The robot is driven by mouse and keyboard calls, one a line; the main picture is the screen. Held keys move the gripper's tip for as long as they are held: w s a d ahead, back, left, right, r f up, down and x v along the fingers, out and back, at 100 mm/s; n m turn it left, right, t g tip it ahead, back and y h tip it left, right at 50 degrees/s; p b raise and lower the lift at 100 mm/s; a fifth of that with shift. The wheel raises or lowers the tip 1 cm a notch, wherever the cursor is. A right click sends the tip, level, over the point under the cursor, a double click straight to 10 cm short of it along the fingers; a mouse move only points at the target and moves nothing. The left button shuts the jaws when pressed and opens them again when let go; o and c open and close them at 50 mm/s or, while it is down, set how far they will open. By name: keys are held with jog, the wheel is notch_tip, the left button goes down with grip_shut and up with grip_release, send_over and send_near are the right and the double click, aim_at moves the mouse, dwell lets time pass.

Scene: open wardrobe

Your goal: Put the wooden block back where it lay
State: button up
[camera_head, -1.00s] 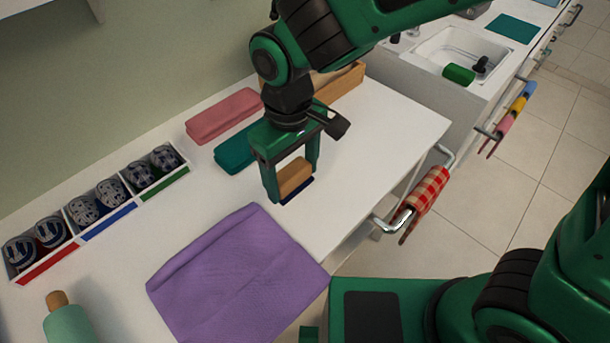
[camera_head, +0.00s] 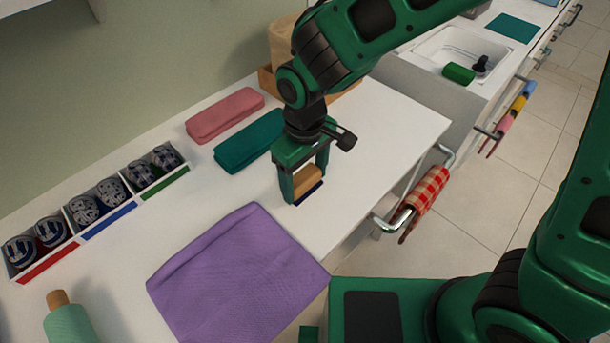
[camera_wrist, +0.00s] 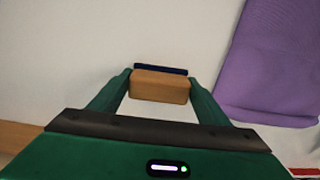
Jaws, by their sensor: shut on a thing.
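The tan wooden block (camera_head: 308,179) is between the two fingers of my gripper (camera_head: 306,188), which is shut on it. The block also shows in the wrist view (camera_wrist: 160,87), with a finger at each side. A dark blue strip (camera_head: 309,193) shows right under the block, and in the wrist view (camera_wrist: 161,70) along its far edge. I cannot tell whether it is part of the block or lies on the table. The block is at or just above the white tabletop (camera_head: 375,140), near its right edge; any gap is hard to judge.
A purple cloth (camera_head: 238,275) lies at the front. Teal (camera_head: 250,142) and pink (camera_head: 225,115) folded cloths lie behind. A wooden tray (camera_head: 348,90) is at back.

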aim_at(306, 177)
jog(key=shift+f, duration=0.1)
jog(key=o, duration=1.1)
notch_tip(306, 177, up, 12)
jog(key=shift+d, duration=0.15)
